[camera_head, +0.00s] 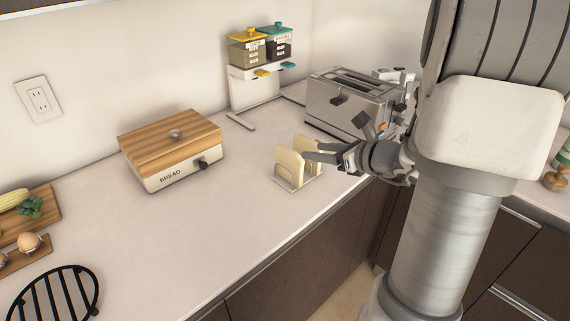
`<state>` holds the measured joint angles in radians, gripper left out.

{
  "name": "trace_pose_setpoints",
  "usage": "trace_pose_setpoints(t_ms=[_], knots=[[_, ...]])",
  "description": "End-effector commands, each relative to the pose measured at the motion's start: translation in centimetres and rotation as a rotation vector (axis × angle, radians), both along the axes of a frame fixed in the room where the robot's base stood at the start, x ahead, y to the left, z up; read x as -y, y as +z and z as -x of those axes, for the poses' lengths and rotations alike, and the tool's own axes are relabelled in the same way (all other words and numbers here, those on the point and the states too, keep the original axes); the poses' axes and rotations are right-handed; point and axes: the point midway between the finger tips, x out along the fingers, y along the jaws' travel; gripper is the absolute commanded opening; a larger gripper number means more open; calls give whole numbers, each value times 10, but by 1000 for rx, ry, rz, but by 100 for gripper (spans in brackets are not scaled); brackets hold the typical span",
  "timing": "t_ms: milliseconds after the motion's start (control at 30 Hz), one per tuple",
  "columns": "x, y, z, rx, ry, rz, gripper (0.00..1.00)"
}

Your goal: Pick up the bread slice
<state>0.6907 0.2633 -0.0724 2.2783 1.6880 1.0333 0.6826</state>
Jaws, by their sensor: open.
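Bread slices stand upright in a small rack (297,186) on the counter. The left slice (288,165) shows its broad pale face. Another slice (313,169) stands to its right, partly hidden by my gripper. My gripper (314,152) is open, and a dark finger reaches left over the top of the right slice. I cannot tell whether it touches the bread. The other finger is hard to make out.
A metal toaster (347,102) stands just behind my gripper. A bread box (172,150) with a wooden lid sits to the left. A white stand (254,88) holding two jars is at the back. The counter between the bread box and rack is clear. The counter's front edge lies close to the rack.

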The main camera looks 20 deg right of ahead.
Motion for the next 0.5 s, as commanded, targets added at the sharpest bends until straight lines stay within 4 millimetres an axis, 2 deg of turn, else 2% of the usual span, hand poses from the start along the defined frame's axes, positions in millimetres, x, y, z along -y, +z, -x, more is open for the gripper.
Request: trace_pose_setpoints(t_ms=[100,300,500], knots=[[-11,-13,-24,-2,5,0,54],[-26,-27,-57,-1,6,1,54],[-32,-32,-72,0,4,3,54]])
